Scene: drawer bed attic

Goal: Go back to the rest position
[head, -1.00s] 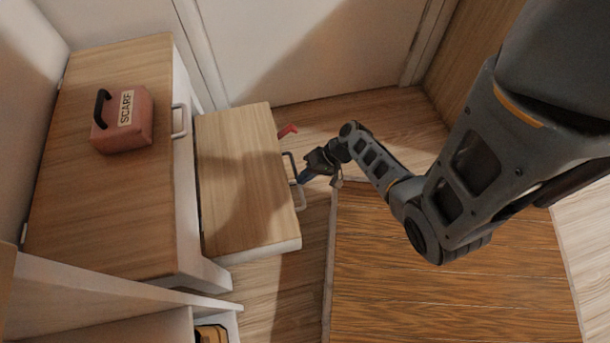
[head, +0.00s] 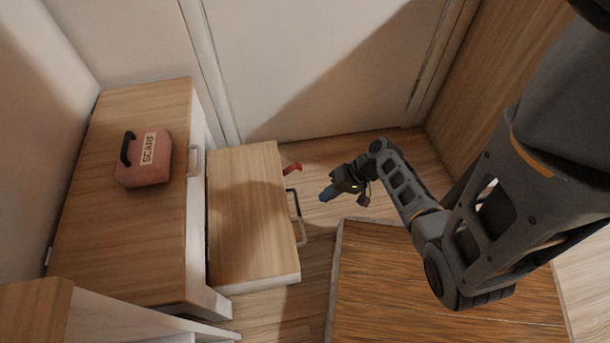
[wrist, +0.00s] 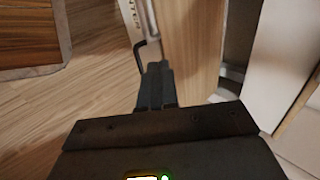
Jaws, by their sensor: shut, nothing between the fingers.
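My gripper (head: 326,195) is shut and empty.
A pink box labelled SCARF (head: 145,160) stands on the taller wooden cabinet (head: 120,240) at left. A raised wooden platform (head: 390,290) lies below my arm. Floor near the white door (head: 310,70) is clear.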

